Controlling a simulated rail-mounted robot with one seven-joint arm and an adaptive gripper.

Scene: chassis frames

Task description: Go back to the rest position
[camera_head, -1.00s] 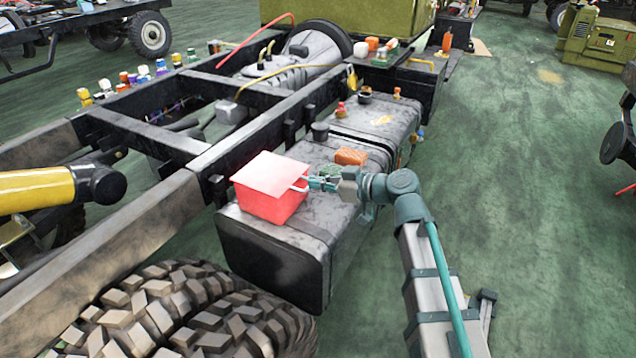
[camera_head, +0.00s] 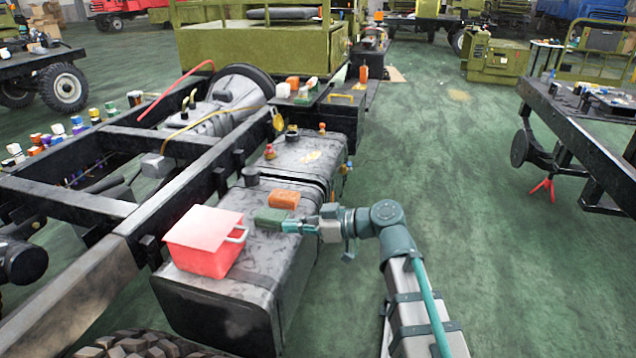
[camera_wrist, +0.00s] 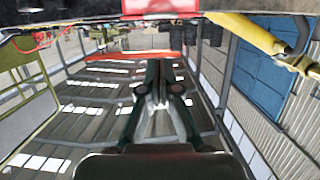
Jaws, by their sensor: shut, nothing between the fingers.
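My gripper (camera_head: 288,226) is shut and empty above the right side of the black tank (camera_head: 205,300). In the wrist view its fingers (camera_wrist: 155,100) are together with nothing between them. A red box (camera_head: 202,250) with a pale pink top and a light handle stands on the near end of the tank, left of my gripper and apart from it. Part of a red thing, probably this box, shows at the top edge of the wrist view (camera_wrist: 145,6). A green block (camera_head: 268,216) lies just beyond my fingertips; I cannot tell whether they touch.
An orange block (camera_head: 284,199) and small caps stand on the tank. The chassis rail (camera_head: 190,200) runs along its left, with a tyre (camera_head: 130,345) at the near end. Open green floor (camera_head: 450,200) lies to the right; a dark frame (camera_head: 580,140) stands beyond.

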